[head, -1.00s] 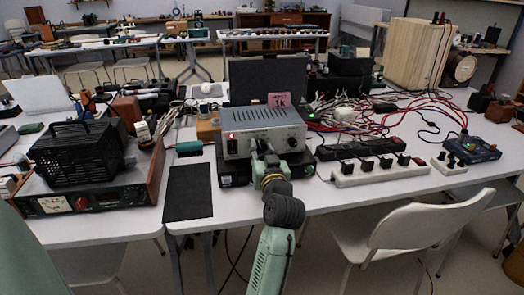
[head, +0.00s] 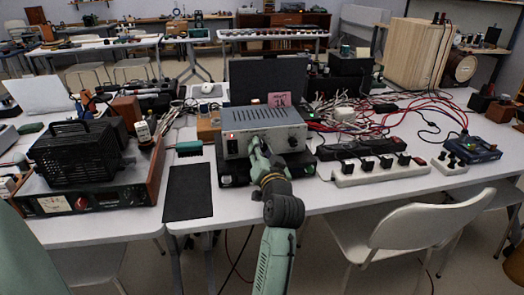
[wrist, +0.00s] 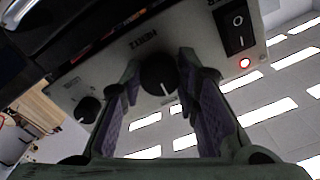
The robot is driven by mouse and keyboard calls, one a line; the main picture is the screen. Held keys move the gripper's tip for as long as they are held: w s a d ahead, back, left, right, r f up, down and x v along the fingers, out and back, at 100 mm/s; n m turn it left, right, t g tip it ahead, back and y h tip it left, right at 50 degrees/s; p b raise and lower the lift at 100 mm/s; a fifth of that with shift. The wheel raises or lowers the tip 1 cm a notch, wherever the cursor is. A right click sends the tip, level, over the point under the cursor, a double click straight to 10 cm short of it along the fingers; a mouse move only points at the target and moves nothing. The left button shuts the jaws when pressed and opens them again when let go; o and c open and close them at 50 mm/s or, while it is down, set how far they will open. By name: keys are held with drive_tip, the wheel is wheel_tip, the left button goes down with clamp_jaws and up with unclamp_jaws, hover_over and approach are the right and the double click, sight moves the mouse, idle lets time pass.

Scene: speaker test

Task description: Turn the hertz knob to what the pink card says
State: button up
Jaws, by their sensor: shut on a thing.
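The grey signal box (head: 240,142) stands on a black unit on the table, in the middle of the head view. My gripper (head: 257,143) is at its front face. In the wrist view, the two fingers of my gripper (wrist: 160,72) are shut on the black hertz knob (wrist: 157,77), one on each side. The knob's white mark points toward the lower picture edge. The hertz label (wrist: 143,43) beside it looks upside down. The pink card (head: 279,99) stands on top of the box at the back and reads 1K.
The wrist view shows a smaller knob (wrist: 87,110), a power switch (wrist: 235,22) and a lit red lamp (wrist: 244,63) on the panel. A white power strip (head: 382,174) lies right of the box. A black mat (head: 189,192) lies left of it.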

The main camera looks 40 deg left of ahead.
drive_tip(key=m+p, duration=0.1)
drive_tip(key=m, duration=0.4)
drive_tip(key=shift+m, duration=0.3)
drive_tip(key=m+p, duration=0.1)
drive_tip(key=m, duration=0.4)
drive_tip(key=shift+r, duration=0.1)
drive_tip(key=shift+m, duration=0.3)
drive_tip(key=o, duration=1.2)
drive_tip(key=shift+c, duration=0.2)
drive_tip(key=v, duration=1.2)
